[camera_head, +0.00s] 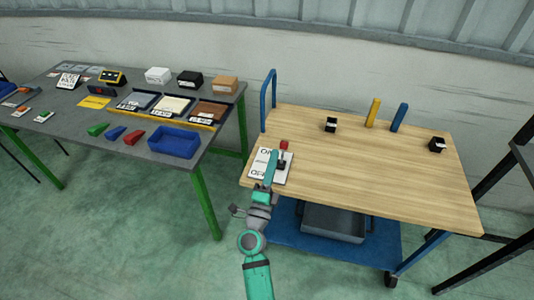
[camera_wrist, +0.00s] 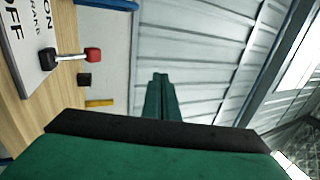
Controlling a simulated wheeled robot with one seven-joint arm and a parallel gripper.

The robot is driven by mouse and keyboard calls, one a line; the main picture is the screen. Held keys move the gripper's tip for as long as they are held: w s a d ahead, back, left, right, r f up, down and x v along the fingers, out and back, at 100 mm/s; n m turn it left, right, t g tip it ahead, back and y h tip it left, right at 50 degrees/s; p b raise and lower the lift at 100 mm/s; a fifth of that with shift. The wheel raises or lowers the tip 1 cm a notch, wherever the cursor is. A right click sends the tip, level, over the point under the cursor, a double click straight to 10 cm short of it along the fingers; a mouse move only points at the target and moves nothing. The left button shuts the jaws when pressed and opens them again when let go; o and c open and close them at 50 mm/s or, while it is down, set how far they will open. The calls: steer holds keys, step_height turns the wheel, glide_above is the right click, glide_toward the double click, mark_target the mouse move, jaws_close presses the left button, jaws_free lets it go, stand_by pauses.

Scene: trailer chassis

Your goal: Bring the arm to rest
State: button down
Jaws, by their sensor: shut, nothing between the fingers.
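My arm reaches up from the bottom of the head view to the left front edge of the wooden cart top. My gripper (camera_wrist: 161,95) shows in the wrist view with its two green fingers together and nothing between them. A white ON/OFF brake panel (camera_head: 268,166) lies on the cart top by my arm's end, and it also shows in the wrist view (camera_wrist: 28,40). Its lever has a red knob (camera_head: 284,145), seen in the wrist view (camera_wrist: 93,54) apart from the fingers. My arm hides part of the panel in the head view.
The wooden cart top (camera_head: 370,170) carries two small black items, a yellow block (camera_head: 373,112) and a blue block (camera_head: 399,117). A grey table (camera_head: 60,120) with boxes, trays and a blue bin (camera_head: 174,139) stands left. A dark frame stands right. The cart's middle is clear.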

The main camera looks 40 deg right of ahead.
steer(key=s+a+f+n+t+y, duration=0.2)
steer(key=s+a+f+n+y, duration=0.15)
steer(key=s+a+n, duration=0.35)
steer(key=s+a+f+n+t+y, duration=0.25)
steer(key=a+n+y, duration=0.3)
steer(key=a, duration=0.35)
steer(key=s+a+f+n+t+y, duration=0.25)
steer(key=s+a+f+n, duration=0.2)
steer(key=a+n, duration=0.25)
steer(key=s+a+f+n+g+y, duration=0.1)
steer(key=s+a+n+g+y, duration=0.3)
steer(key=s+a, duration=1.2)
steer(key=s+n+y, duration=0.1)
steer(key=n+y, duration=0.2)
steer(key=n, duration=0.2)
steer(key=shift+s, duration=0.2)
